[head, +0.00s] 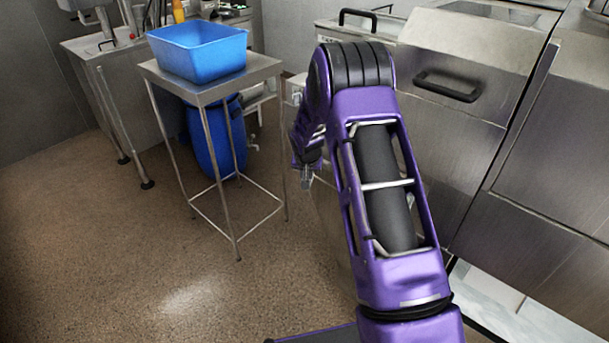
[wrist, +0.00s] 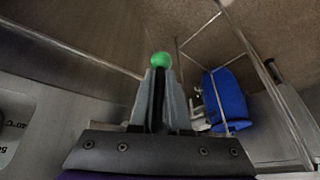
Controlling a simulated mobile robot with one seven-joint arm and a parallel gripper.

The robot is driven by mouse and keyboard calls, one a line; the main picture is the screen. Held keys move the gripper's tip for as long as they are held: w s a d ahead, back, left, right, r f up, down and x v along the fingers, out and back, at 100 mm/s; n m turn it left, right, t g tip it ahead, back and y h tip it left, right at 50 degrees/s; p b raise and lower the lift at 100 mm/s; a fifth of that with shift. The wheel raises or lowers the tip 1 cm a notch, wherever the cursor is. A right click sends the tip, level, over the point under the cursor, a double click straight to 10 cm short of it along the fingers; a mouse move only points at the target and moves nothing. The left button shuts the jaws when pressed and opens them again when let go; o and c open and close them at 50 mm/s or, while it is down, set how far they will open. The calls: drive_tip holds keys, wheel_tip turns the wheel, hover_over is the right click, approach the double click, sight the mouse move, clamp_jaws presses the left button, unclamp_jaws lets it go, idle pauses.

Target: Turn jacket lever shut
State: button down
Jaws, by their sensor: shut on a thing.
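The jacket lever shows in the wrist view as a round green knob (wrist: 161,60) at the tips of my gripper (wrist: 160,78). My gripper's two grey fingers are shut on the lever, with a dark strip between them; how much of that strip is lever I cannot tell. In the head view my gripper (head: 305,178) hangs beyond my purple arm, low beside the steel equipment. The lever and its knob cannot be made out there.
A steel table (head: 257,70) with a blue tub (head: 205,55) on top stands left of my arm. A blue barrel (head: 232,140) stands under it. Steel equipment with a black handle (head: 448,87) fills the right. The brown floor (head: 90,240) at front left is clear.

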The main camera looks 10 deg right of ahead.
drive_tip(key=shift+s+f+g, duration=0.2)
drive_tip(key=shift+s+g, duration=0.05)
drive_tip(key=shift+g, duration=0.05)
drive_tip(key=shift+s+d, duration=0.1)
drive_tip(key=c, duration=0.9)
unclamp_jaws()
drive_tip(key=shift+f, duration=0.1)
drive_tip(key=v, duration=1.7)
drive_tip(key=shift+a+r, duration=0.3)
drive_tip(key=shift+a, duration=0.05)
